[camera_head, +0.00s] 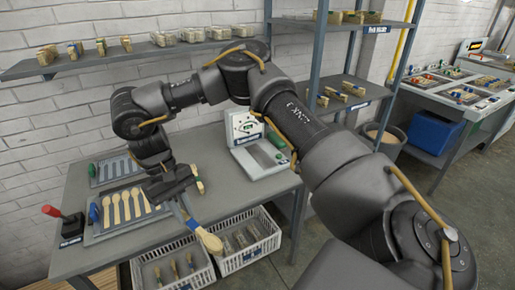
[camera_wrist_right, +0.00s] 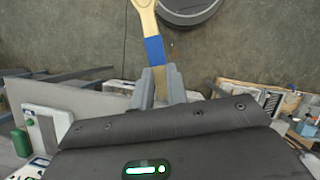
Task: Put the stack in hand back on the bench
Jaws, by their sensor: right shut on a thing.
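My right gripper (camera_head: 183,207) is shut on a stack of pale wooden spoons (camera_head: 210,241) with a blue band. The stack juts out from the jaws, with its rounded end beyond the bench's front edge, above the white crates. In the right wrist view the jaws (camera_wrist_right: 160,84) grip the handle end, and the blue band (camera_wrist_right: 154,49) shows just past the fingertips. The grey bench (camera_head: 228,198) stretches under my right arm. How many spoons are in the stack cannot be told. My left gripper is not in view.
On the bench are a tray with several spoons (camera_head: 116,206), a slotted tray (camera_head: 116,167), a red-knobbed lever box (camera_head: 71,228) and a white press (camera_head: 250,148). Two white crates (camera_head: 172,272) stand below the front edge. A wall shelf (camera_head: 130,52) holds more stacks. Bare bench lies between trays and press.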

